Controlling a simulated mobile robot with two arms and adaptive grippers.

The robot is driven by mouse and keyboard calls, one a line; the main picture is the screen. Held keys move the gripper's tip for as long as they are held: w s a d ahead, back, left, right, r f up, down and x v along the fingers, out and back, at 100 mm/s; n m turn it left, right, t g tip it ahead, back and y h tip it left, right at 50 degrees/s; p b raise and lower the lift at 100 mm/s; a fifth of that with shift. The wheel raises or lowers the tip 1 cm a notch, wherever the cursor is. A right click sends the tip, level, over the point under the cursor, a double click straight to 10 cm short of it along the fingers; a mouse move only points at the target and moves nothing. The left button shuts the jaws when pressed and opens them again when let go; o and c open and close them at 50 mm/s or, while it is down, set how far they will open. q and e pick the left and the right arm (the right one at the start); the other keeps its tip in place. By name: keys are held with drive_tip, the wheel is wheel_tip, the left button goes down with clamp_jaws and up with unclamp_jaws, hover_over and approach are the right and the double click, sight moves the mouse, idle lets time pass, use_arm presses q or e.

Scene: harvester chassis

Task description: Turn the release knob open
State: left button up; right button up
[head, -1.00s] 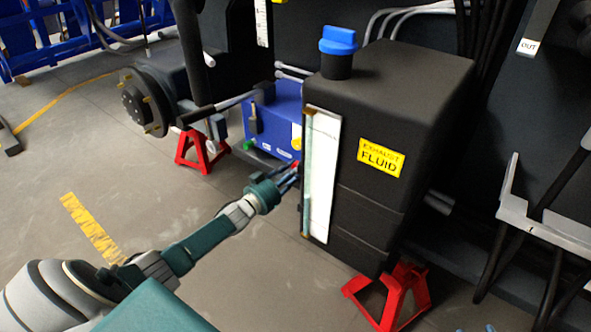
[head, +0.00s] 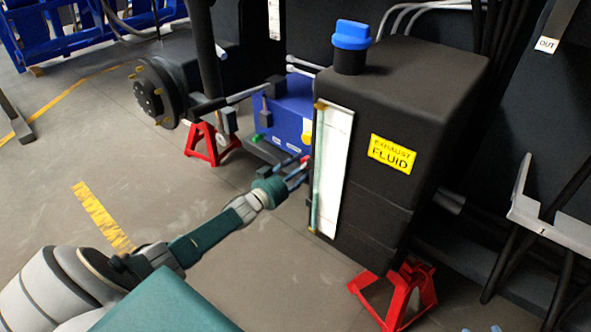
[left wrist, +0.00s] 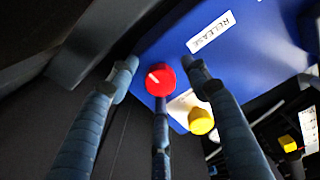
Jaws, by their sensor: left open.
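The release knob (left wrist: 160,78) is red and round with a white mark on its face. It sits on a blue box (left wrist: 255,50) with a white RELEASE label (left wrist: 211,32); the box also shows in the head view (head: 290,105). My left gripper (left wrist: 162,82) is open, its fingers spread around the knob. One finger is on each side, and a third is below it, overlapping its lower edge in the picture. I cannot tell whether any finger touches it. In the head view my left gripper (head: 296,175) reaches toward the box. Small bluish tips at the bottom edge seem to be my right gripper (head: 480,328).
A yellow knob (left wrist: 200,121) sits close beside the right finger. A black exhaust fluid tank (head: 420,85) with a blue cap (head: 351,35) stands right beside my left gripper. Red stands (head: 212,143) support the chassis.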

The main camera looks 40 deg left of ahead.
use_arm(q)
drive_tip(key=s+a, duration=0.1)
drive_tip(key=s, duration=1)
drive_tip(key=shift+s+a, duration=0.2)
drive_tip(key=shift+s, duration=0.15)
